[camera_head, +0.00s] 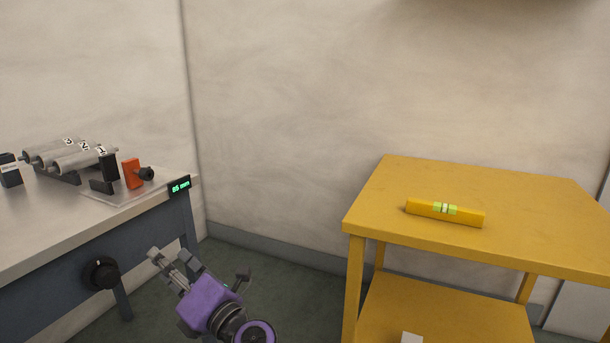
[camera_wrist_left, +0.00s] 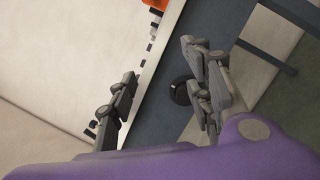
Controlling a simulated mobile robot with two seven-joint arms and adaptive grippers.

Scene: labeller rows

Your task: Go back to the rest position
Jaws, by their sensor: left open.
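My left gripper (camera_head: 203,262) is in the lower middle of the head view, a purple body with grey fingers. It is in front of the grey workbench (camera_head: 60,236), beside its right end and apart from it. In the left wrist view the fingers (camera_wrist_left: 160,100) are spread apart with nothing between them. The bench edge and its dark side show beyond the fingers. My right gripper is not in either view.
The bench holds numbered metal rollers (camera_head: 68,153), an orange block (camera_head: 133,173) and a green "86 mm" display (camera_head: 180,188). A black knob (camera_head: 101,272) sticks out of its front. A yellow table (camera_head: 400,190) on the right bears a yellow spirit level (camera_head: 470,217). Floor between is clear.

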